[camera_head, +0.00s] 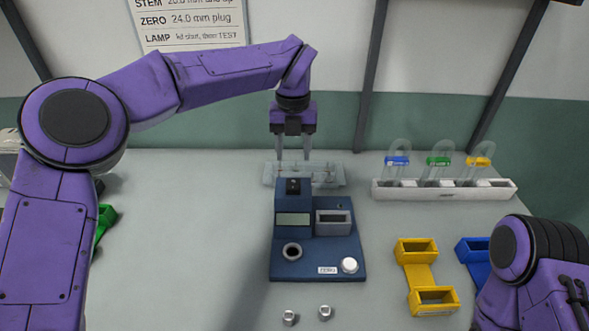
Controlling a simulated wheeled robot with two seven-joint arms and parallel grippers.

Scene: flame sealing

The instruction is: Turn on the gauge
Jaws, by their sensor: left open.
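The gauge (317,262) is a dark blue device in the middle of the table. It has a pale display (293,220) with no readable digits, and a small black part (293,186) on top. A round hole, a grey-framed slot, a ZERO label and a white round button (349,265) are on it. My left gripper (293,155) points down just behind the gauge's top, its two thin fingers apart with nothing between them. It appears apart from the gauge. My right arm shows at the lower right; its gripper is out of view.
A clear holder (334,176) stands behind the gauge, near the left fingers. A white rack (445,190) with capped tubes is at the back right. Yellow (417,275) and blue (472,252) holders lie right. Two small metal plugs (325,312) lie in front.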

